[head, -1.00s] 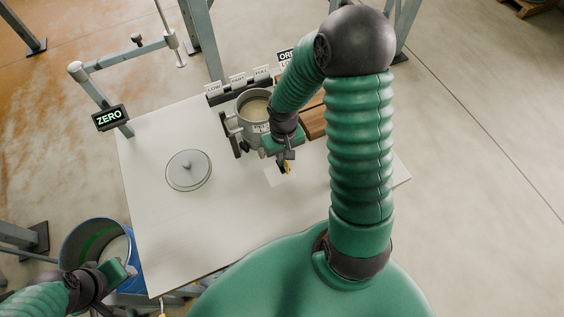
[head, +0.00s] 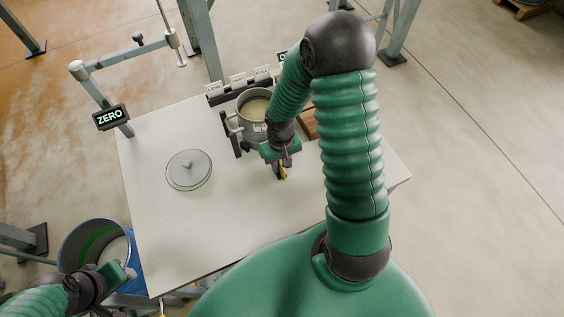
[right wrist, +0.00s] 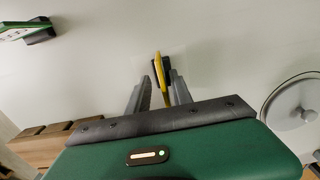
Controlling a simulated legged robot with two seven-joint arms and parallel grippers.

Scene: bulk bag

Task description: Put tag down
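A thin yellow-and-black piece, which I take to be the tag (right wrist: 162,78), stands almost edge-on between the fingers of my right gripper (right wrist: 160,85) in the right wrist view. It shows small and yellow in the head view (head: 283,174), under my right gripper (head: 281,168). The fingers sit close on both sides of it, just over the white table (head: 230,220). A faint paler square (right wrist: 143,66) lies on the table by the tag's tip. I cannot tell whether the tag touches the table. My left gripper (head: 125,271) is at the lower left; its fingers are not clear.
A metal pot (head: 253,106) with pale contents stands just behind my right gripper. A round lid (head: 188,169) lies to its left. Behind are small label cards (head: 238,80) and a ZERO display (head: 110,117). A blue drum (head: 85,238) stands beside the table. The table's front is clear.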

